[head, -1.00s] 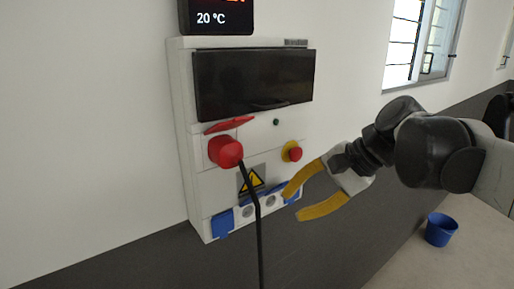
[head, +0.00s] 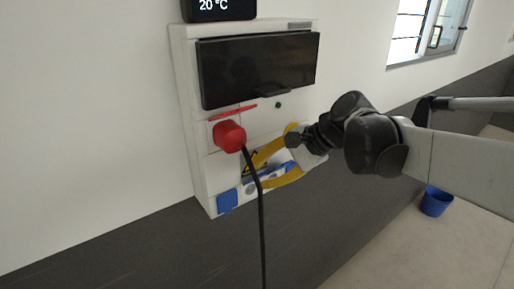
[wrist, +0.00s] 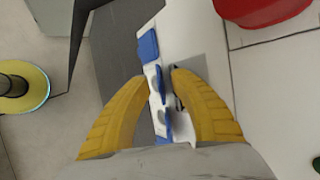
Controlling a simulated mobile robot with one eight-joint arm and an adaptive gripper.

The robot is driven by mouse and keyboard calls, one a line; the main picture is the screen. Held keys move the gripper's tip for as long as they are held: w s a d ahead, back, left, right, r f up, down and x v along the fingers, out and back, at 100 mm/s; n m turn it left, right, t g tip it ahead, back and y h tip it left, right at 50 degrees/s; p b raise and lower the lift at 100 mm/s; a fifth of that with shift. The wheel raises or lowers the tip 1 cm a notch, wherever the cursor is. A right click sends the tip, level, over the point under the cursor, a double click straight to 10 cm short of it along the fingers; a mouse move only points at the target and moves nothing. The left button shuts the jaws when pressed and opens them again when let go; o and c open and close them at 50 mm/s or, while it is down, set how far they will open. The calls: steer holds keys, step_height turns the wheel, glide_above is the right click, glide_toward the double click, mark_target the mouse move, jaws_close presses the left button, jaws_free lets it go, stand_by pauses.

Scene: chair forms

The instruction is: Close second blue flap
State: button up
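The white wall panel (head: 200,120) has a row of grey sockets and blue flaps along its bottom. The left blue flap (head: 228,201) looks hanging down at the lower left corner; it also shows in the wrist view (wrist: 148,45). The second blue flap (head: 283,169) is at the right of the row, partly hidden by my gripper. In the wrist view a narrow blue piece (wrist: 167,124) lies between my fingers, beside the sockets. My gripper (head: 253,178) is open, its yellow fingers on either side of the row. I cannot tell whether they touch the panel.
A black cover (head: 258,70) fills the panel's upper part. A blue bucket (head: 436,202) stands on the floor at right.

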steer(key=shift+a+f, duration=0.1)
steer(key=shift+f, duration=0.05)
jaws_close()
steer(key=shift+f, duration=0.1)
